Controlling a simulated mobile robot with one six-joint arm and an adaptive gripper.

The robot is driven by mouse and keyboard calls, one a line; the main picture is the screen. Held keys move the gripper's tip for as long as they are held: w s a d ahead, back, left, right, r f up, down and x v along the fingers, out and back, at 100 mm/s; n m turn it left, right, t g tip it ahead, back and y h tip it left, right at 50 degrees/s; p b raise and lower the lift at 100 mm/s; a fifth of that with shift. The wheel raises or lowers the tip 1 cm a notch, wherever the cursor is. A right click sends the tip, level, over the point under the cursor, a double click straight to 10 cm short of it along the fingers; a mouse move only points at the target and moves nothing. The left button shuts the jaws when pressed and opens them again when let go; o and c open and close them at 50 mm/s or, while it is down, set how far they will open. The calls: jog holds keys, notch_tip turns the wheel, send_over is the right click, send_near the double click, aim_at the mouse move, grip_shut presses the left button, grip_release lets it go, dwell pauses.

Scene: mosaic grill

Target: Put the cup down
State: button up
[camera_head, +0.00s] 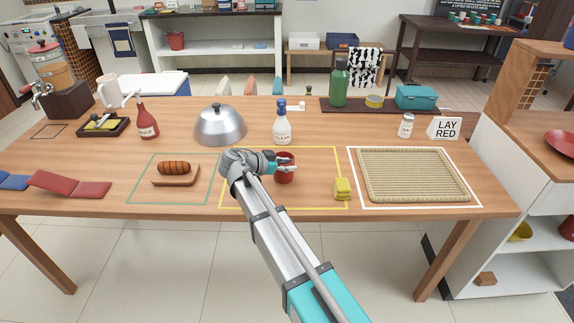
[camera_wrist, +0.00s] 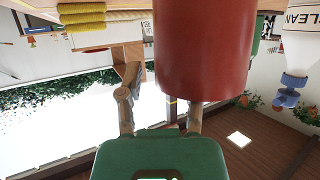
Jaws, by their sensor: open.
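The red cup (camera_head: 287,174) stands upright on the table inside the yellow outline, with its base apparently on the wood. In the wrist view, which is upside down, the cup (camera_wrist: 205,45) fills the upper middle. My gripper (camera_head: 278,166) is at the cup's left side, near its rim. In the wrist view my gripper (camera_wrist: 160,98) has its two fingers spread apart. One finger lies left of the cup, and the cup hides the tip of the other. I cannot tell whether a finger touches the cup.
A white spray bottle labelled CLEAN (camera_head: 282,128) stands just behind the cup. Yellow sponges (camera_head: 343,189) lie to the right, beside a woven mat (camera_head: 412,175). A silver dome (camera_head: 220,126) stands behind left, and a board with a sausage (camera_head: 174,179) lies left. Bare table surrounds the cup.

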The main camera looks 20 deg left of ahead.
jog(key=shift+r, duration=0.15)
jog(key=shift+s+a+r+p, duration=0.3)
jog(key=shift+s+a+p, duration=0.05)
jog(key=shift+p, duration=0.1)
jog(key=p+v, duration=0.4)
jog(key=v, duration=0.6)
jog(key=shift+s+a, duration=0.25)
jog(key=shift+s, duration=0.1)
jog(key=shift+s, duration=0.15)
